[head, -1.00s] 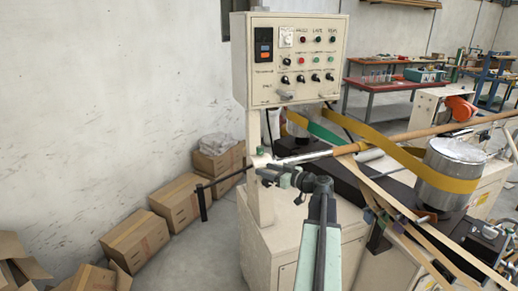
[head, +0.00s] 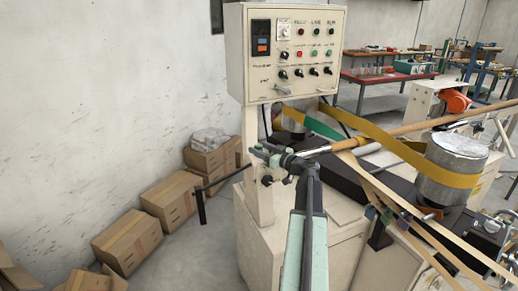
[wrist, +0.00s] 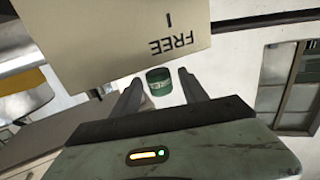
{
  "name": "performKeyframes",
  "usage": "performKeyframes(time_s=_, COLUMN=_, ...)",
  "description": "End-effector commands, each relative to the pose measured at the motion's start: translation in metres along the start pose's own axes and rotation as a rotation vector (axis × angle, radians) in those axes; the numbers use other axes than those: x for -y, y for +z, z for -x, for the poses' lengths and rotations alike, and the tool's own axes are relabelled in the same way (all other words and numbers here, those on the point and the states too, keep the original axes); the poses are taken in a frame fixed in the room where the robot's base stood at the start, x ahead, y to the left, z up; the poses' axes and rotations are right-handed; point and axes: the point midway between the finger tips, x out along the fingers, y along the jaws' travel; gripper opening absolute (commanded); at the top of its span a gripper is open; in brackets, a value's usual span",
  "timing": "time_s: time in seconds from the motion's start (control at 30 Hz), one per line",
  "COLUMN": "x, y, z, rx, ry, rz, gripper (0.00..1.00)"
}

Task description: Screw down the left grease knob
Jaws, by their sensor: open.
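A dark green ribbed knob (wrist: 159,82) shows in the wrist view, just below a beige plate (wrist: 120,45) with upside-down lettering reading FREE. I take it to be the left grease knob. My gripper (wrist: 160,76) is open, with one dark finger on each side of the knob and gaps on both sides. Whether the fingers reach fully around its depth I cannot tell. In the head view, my gripper (head: 257,152) is in front of the machine's beige post, below the control box (head: 290,55). I cannot make out the knob there.
A winding shaft (head: 400,132) and yellow belt (head: 400,150) run right of my arm to a metal drum (head: 452,165). A black bar (head: 200,205) stands left of the post. Cardboard boxes (head: 170,200) line the wall. Floor between boxes and machine is clear.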

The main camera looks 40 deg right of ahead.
Motion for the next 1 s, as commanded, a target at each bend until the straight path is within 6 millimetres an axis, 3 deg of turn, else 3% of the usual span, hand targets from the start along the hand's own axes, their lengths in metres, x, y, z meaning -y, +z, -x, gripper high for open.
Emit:
performKeyframes(time_s=0.1, x=-0.0008, y=0.0, z=-0.0102, rx=0.0, ry=0.0, rz=0.0, gripper=0.51)
performKeyframes(time_s=0.37, x=-0.0007, y=0.0, z=-0.0115, rx=0.0, ry=0.001, rz=0.0, gripper=0.51)
performKeyframes(time_s=0.57, x=-0.001, y=0.0, z=-0.0111, rx=0.0, ry=0.002, rz=0.0, gripper=0.0)
performKeyframes(time_s=1.0, x=-0.0004, y=0.0002, z=-0.0078, rx=0.001, ry=0.102, rz=0.0, gripper=0.0)
